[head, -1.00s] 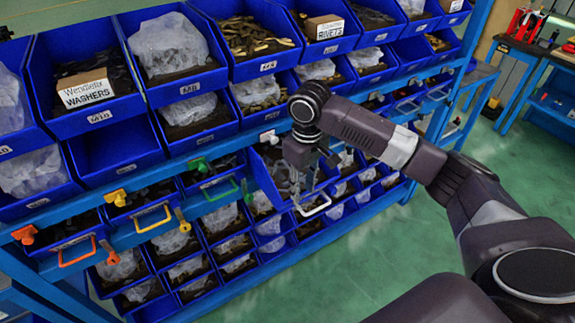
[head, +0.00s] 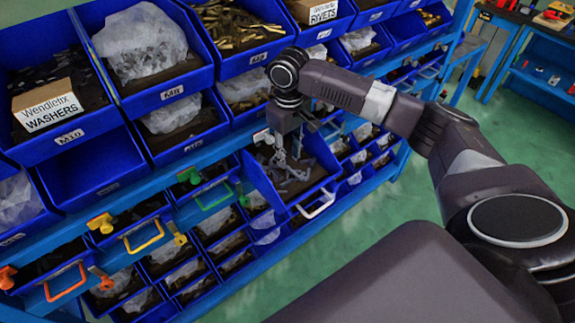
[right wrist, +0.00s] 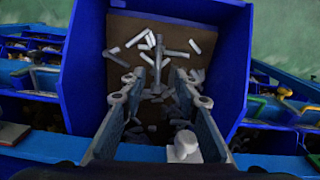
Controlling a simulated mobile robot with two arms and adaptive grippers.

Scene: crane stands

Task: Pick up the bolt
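Several grey bolts lie loose in an open blue drawer, seen best in the right wrist view, where one bolt (right wrist: 158,58) stands out near the middle, ahead of the fingertips. The drawer (right wrist: 228,60) has a brown floor. In the head view the drawer's white handle (head: 318,205) faces outward. My right gripper (head: 288,168) points down into the drawer. In the right wrist view its two fingers (right wrist: 160,88) are apart, with bolts visible between and beyond them. Whether a fingertip touches a bolt is unclear. My left gripper is not in view.
Blue bins fill the rack, including one with a washers box (head: 45,105). Closed drawers with green (head: 214,195), yellow (head: 145,236) and orange (head: 66,282) handles are left of the open one. Green floor (head: 350,255) is free in front.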

